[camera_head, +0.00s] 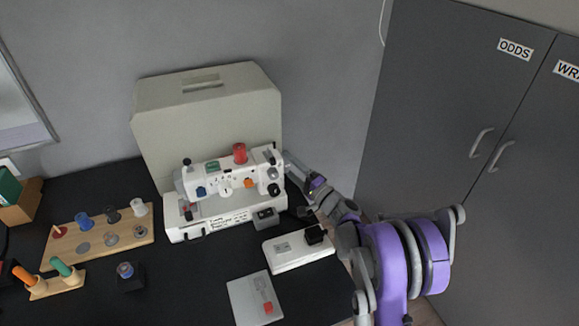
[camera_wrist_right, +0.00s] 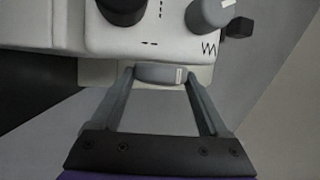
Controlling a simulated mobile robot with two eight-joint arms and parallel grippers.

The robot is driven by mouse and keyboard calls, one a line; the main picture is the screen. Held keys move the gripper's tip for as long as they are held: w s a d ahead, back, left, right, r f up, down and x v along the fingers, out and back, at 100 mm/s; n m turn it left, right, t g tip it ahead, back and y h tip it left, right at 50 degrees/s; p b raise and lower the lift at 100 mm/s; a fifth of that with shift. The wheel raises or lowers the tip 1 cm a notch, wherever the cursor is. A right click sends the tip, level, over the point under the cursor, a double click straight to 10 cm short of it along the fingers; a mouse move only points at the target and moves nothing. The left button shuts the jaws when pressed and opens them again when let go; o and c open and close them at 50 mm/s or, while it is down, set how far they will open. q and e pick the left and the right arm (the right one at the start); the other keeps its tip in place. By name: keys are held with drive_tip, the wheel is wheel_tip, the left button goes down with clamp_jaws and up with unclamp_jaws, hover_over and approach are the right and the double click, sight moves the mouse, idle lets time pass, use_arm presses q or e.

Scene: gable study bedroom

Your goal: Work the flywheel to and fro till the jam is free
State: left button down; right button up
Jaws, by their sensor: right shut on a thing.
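The white sewing machine (camera_head: 215,179) stands upright on the black table in front of its pale cover, with a red thread spool (camera_head: 239,153) on top. My right gripper (camera_head: 287,161) is at the machine's right end. In the right wrist view the flywheel (camera_wrist_right: 160,74) is a grey disc with a small pale mark, sticking out of the machine's end. The two fingers of my right gripper (camera_wrist_right: 160,79) are closed on its opposite sides. In the head view the flywheel is largely hidden by the gripper. My left gripper is not in view.
The pale cover (camera_head: 205,105) stands close behind the machine. A white foot pedal (camera_head: 285,252) and a grey plate (camera_head: 252,298) lie in front. A wooden spool board (camera_head: 70,254) is at left. The dark cabinet (camera_head: 440,120) stands right of my arm.

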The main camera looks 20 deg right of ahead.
drive_tip(key=o, duration=1.2)
drive_tip(key=shift+o, duration=0.2)
drive_tip(key=v, duration=1.1)
drive_tip(key=shift+a, duration=0.1)
